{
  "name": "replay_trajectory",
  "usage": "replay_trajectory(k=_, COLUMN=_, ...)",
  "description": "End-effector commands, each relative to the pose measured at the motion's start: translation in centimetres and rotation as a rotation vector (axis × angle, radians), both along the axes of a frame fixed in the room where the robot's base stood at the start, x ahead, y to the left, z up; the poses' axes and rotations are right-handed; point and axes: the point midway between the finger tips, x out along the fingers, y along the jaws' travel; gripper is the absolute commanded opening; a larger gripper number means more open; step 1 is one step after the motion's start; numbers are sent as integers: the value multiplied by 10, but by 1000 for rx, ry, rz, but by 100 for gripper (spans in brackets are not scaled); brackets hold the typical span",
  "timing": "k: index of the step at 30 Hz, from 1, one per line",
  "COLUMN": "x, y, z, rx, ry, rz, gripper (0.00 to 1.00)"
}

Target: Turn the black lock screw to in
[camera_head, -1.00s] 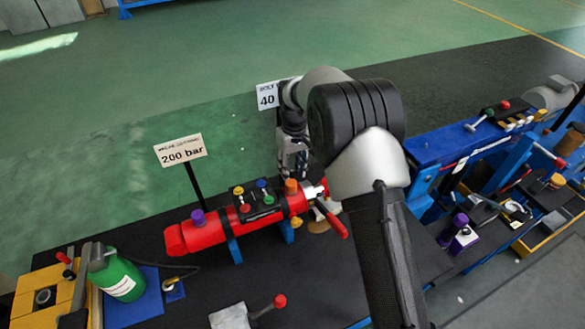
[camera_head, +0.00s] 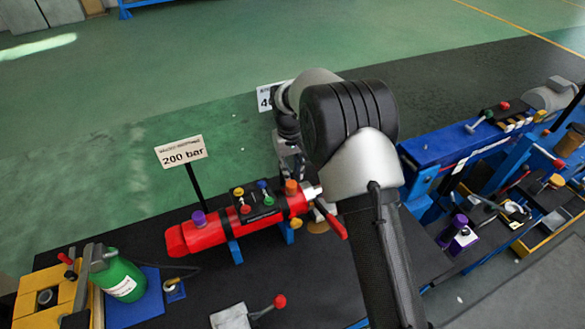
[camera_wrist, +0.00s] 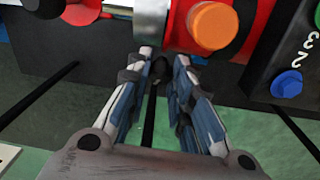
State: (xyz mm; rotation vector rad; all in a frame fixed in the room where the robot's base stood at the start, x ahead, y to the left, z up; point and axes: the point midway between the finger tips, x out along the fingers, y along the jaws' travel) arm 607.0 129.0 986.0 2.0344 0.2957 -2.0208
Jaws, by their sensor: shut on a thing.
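The black lock screw (camera_wrist: 159,70) shows as a small dark piece between the fingertips in the wrist view, largely hidden by them. My gripper (camera_wrist: 166,62) is shut on it, just below the silver collar (camera_wrist: 151,20) at the end of the red cylinder (camera_wrist: 180,30). In the head view the red cylinder (camera_head: 205,234) lies on blue supports, and my gripper (camera_head: 291,165) is beside its far right end, partly behind my own arm. The screw cannot be made out in the head view, and its turned position cannot be read.
An orange cap (camera_wrist: 212,25) and a blue knob (camera_wrist: 287,84) are close to the right of my fingers. A red-handled lever (camera_head: 331,220) sticks out at the cylinder's right end. A "200 bar" sign (camera_head: 181,152) stands behind, and a green bottle (camera_head: 122,278) at left.

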Motion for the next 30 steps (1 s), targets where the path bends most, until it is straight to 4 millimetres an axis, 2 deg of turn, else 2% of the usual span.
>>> replay_trajectory(k=30, x=2, y=9, z=-4, rx=-436, ry=-184, rz=-820, gripper=0)
